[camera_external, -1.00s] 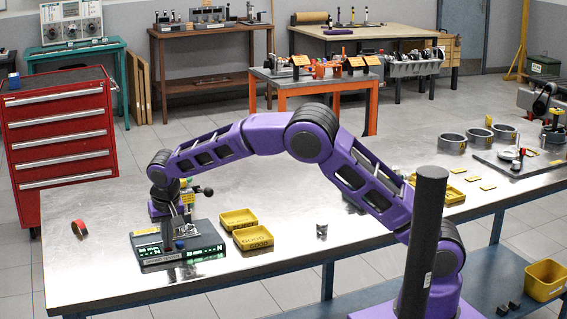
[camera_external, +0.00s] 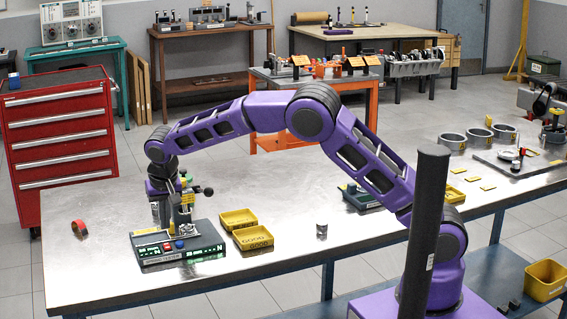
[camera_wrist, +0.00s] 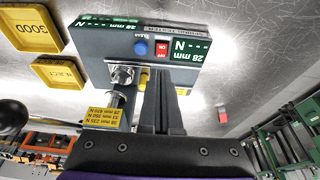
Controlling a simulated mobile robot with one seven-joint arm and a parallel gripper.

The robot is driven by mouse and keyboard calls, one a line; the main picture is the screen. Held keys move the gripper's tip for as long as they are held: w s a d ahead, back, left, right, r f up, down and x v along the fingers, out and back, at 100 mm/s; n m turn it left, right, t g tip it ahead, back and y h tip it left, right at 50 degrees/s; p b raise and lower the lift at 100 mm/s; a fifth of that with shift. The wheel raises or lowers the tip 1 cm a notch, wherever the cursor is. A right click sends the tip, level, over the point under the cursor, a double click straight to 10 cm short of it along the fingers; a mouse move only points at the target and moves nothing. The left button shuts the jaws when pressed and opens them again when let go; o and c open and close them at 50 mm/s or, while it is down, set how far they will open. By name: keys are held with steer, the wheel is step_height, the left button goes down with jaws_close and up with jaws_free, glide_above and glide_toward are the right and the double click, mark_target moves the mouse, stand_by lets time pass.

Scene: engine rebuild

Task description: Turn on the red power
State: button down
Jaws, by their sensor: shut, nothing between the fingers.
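The spring tester (camera_external: 180,240) stands at the left end of the metal table. In the wrist view its red power switch (camera_wrist: 162,49), with white lettering, sits in the front panel beside a round blue button (camera_wrist: 141,47). The red switch (camera_external: 168,246) also shows in the external view. The green display (camera_wrist: 191,50) is lit, with "N" and "28 mm" readable. Which way the switch is set I cannot tell. My gripper (camera_wrist: 163,78) is shut and empty, pointing at the panel, with its tips apart from the switch as far as I can see.
Two yellow trays (camera_external: 252,238) (camera_external: 238,218) stand right of the tester. The tester's post and black-knobbed lever (camera_wrist: 14,116) are close beside my gripper.

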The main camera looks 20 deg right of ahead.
steer(key=s+r, duration=0.5)
steer(key=r, duration=0.2)
steer(key=shift+r, duration=0.3)
